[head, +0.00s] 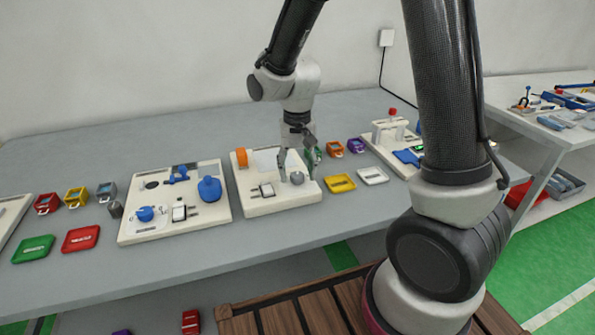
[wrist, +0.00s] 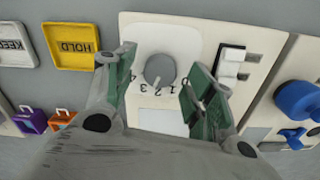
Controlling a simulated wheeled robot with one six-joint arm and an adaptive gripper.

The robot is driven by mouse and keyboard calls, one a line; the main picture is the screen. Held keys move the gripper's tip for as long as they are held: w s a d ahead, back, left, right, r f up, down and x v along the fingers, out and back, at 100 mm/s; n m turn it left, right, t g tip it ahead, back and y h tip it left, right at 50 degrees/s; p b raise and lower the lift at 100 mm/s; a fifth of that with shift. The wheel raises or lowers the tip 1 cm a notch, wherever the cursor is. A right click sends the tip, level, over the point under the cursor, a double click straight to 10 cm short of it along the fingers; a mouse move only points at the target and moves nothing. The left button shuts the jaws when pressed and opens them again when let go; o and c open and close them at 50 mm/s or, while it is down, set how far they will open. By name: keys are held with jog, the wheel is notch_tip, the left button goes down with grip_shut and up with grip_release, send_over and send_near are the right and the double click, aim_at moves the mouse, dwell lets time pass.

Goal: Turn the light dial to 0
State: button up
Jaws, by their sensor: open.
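The light dial is a round grey knob (wrist: 159,69) on a white plate, with small numbers along its lower edge in the wrist view. A small pointer mark shows at its lower edge; which number it faces is hard to read. My gripper (head: 299,165) is open above the dial. In the wrist view its green-padded fingers (wrist: 160,78) stand on either side of the knob, apart from it.
A white rocker switch (wrist: 231,62) is beside the dial. An orange roll (head: 241,159) stands at the panel's back left. A yellow tray (head: 341,183) and a white tray (head: 373,176) lie right of the panel. Another panel with a blue knob (head: 145,214) is to the left.

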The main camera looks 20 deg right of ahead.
jog(key=shift+f, duration=0.35)
jog(key=c, duration=1.1)
jog(key=shift+o, duration=0.2)
